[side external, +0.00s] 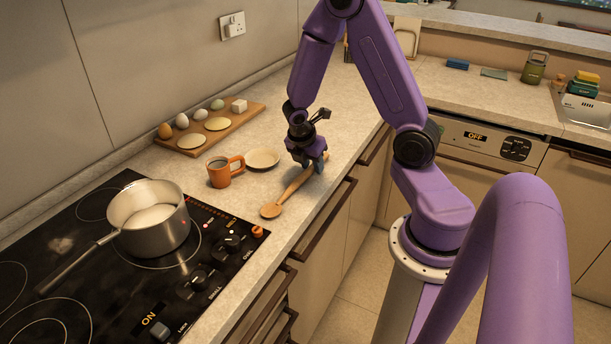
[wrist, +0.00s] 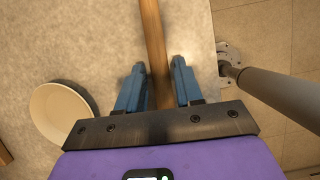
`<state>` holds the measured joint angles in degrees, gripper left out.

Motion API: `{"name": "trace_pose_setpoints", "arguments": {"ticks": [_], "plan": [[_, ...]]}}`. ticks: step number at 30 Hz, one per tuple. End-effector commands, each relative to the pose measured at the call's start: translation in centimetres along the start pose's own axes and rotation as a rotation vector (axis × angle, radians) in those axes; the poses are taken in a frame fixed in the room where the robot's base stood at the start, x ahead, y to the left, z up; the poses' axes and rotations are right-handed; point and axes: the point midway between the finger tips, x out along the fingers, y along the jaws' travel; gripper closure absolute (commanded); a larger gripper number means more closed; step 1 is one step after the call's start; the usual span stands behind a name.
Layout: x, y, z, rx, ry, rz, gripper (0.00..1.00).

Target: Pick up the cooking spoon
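The wooden cooking spoon (side external: 290,193) lies on the countertop near its front edge, its bowl end toward the stove. In the wrist view its handle (wrist: 153,45) runs between the two fingers. My gripper (side external: 316,165) is low over the handle's far end. In the wrist view my gripper (wrist: 158,75) is open, with one blue finger on each side of the handle and visible gaps. Part of the handle is hidden by the gripper in the side view.
An orange mug (side external: 222,172) and a small plate (side external: 262,158) stand left of the spoon. A bowl-like dish (wrist: 62,110) shows beside the left finger. A cutting board (side external: 190,142) holds several eggs. A steel pot (side external: 150,225) sits on the stove (side external: 95,270). The counter edge is close on the right.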

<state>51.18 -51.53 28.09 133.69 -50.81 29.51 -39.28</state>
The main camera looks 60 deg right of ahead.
Motion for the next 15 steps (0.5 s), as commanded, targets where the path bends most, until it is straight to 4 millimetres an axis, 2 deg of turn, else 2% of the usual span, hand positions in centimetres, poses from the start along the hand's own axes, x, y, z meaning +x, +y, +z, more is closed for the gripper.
{"name": "trace_pose_setpoints", "arguments": {"ticks": [1, 3, 15], "plan": [[-0.01, 0.00, 0.00, 0.000, 0.000, 0.000, 0.82], [-0.01, 0.00, 0.00, 0.000, 0.000, 0.000, 1.00], [-0.23, 0.03, 0.11, 0.000, -0.001, 0.001, 1.00]]}}
